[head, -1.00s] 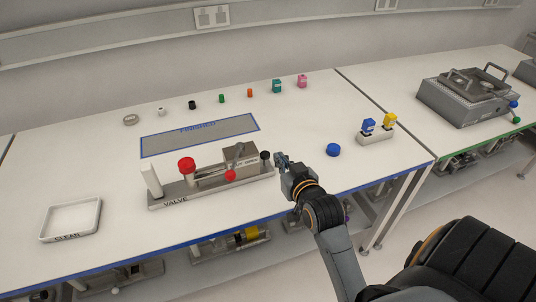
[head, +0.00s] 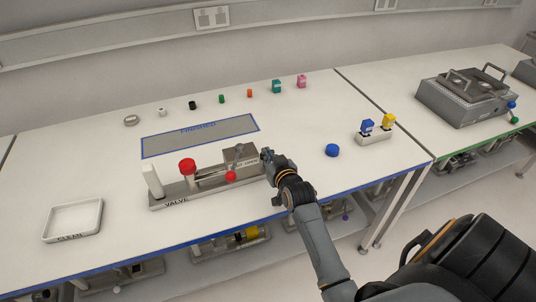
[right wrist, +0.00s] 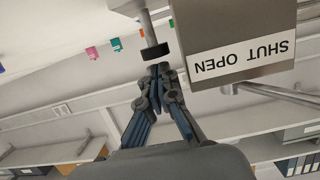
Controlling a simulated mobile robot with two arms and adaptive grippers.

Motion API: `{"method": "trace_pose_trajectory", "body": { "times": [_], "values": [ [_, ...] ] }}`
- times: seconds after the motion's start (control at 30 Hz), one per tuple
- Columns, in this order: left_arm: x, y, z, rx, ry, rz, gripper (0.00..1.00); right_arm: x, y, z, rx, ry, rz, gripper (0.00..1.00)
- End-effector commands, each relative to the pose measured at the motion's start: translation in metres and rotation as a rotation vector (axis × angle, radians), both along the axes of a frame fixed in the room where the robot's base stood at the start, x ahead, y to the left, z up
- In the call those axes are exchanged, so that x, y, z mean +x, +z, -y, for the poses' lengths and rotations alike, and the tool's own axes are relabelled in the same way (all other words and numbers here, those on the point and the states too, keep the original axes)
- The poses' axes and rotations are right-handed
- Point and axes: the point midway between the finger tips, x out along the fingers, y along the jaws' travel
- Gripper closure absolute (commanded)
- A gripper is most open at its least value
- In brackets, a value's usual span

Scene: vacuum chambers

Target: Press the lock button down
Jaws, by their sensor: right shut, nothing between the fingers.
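The valve unit (head: 215,191) stands on the table, with a large red knob (head: 187,166), a smaller red knob (head: 231,176) and a grey box (head: 240,154). No part is readably marked as a lock button. In the right wrist view a black cap (right wrist: 155,52) sits on a metal rod beside the box (right wrist: 243,68) labelled SHUT OPEN. My right gripper (head: 266,154) is shut and empty at the valve's right end. Its fingertips (right wrist: 160,70) are close to the black cap; contact is unclear. The gripper hides this cap in the head view. My left gripper is out of view.
A FINISHED mat (head: 200,136) lies behind the valve. A white CLEAN tray (head: 73,221) is at left. A blue disc (head: 332,150) and a small holder (head: 374,138) with blue and yellow parts lie at right. Several small parts line the back.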

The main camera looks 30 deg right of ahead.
Motion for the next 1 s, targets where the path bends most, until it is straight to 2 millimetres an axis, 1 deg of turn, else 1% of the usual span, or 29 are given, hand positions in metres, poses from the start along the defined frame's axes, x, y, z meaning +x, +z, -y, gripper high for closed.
{"method": "trace_pose_trajectory", "body": {
  "times": [0.1, 0.4, 0.47, 0.6, 0.63, 0.9, 1.0],
  "values": [
    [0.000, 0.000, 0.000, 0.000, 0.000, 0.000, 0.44, 0.000, -0.003, 0.000, 0.000, 0.000, 0.001, 1.00],
    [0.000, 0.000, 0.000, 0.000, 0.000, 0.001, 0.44, 0.000, -0.005, 0.000, 0.000, 0.000, 0.000, 1.00],
    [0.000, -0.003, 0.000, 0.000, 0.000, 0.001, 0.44, 0.000, -0.010, 0.000, -0.001, 0.000, -0.001, 1.00],
    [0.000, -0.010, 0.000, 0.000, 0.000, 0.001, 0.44, 0.000, -0.029, 0.000, -0.001, 0.001, -0.003, 1.00],
    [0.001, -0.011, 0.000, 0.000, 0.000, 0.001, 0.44, 0.000, -0.032, 0.000, 0.000, 0.001, -0.003, 1.00],
    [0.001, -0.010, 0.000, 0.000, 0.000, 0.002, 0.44, -0.002, -0.036, -0.001, 0.004, 0.002, -0.014, 1.00],
    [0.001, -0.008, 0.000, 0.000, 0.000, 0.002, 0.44, -0.002, -0.035, -0.001, 0.004, 0.002, -0.015, 1.00]
  ]
}}
